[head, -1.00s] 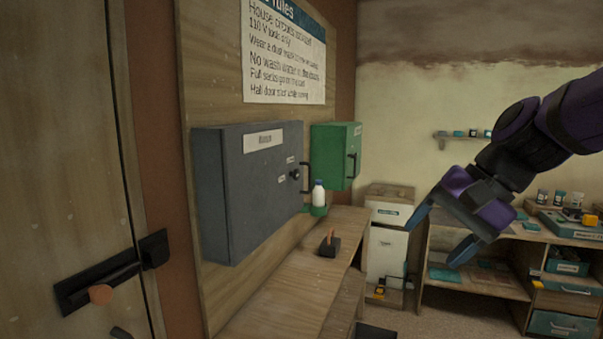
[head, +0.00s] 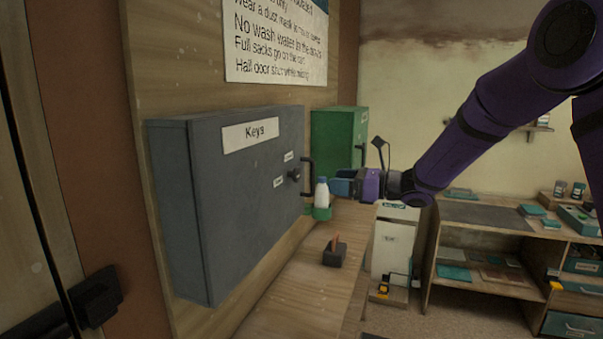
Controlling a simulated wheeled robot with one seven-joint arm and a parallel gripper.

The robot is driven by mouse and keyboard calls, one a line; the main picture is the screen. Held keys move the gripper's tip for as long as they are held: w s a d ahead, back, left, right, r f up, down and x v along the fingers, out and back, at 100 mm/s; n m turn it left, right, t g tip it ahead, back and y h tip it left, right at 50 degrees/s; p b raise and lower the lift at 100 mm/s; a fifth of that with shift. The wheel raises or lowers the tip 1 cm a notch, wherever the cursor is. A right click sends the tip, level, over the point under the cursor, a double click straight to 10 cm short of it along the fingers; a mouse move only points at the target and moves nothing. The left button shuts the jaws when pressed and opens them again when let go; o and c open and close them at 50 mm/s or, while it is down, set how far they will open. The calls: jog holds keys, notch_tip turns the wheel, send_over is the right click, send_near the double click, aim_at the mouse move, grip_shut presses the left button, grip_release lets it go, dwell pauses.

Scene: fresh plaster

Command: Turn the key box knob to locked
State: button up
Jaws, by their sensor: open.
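The grey key box (head: 232,205) hangs on the wooden wall board, with a white label reading "Keys". Its small dark knob (head: 293,175) sits near the right edge of the door, between two small white labels too small to read. A black handle (head: 307,177) is just right of the knob. My gripper (head: 338,183) is right of the knob and handle, apart from them, with its blue fingers pointing left toward the box. It is open and empty. The finger gap is hard to make out from this side.
A green cabinet (head: 335,137) hangs behind the gripper. A white bottle (head: 321,192) in a green holder stands close below the fingers. A dark block with an orange piece (head: 335,252) sits on the wooden bench (head: 285,290). A rules sign (head: 276,45) hangs above.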

aim_at(299, 176)
jog(key=shift+m, duration=0.3)
jog(key=x, duration=0.5)
jog(key=w+x, duration=0.1)
jog(key=x, duration=0.5)
jog(key=shift+w+d, duration=0.15)
jog(key=c, duration=1.3)
jog(key=shift+o, duration=0.2)
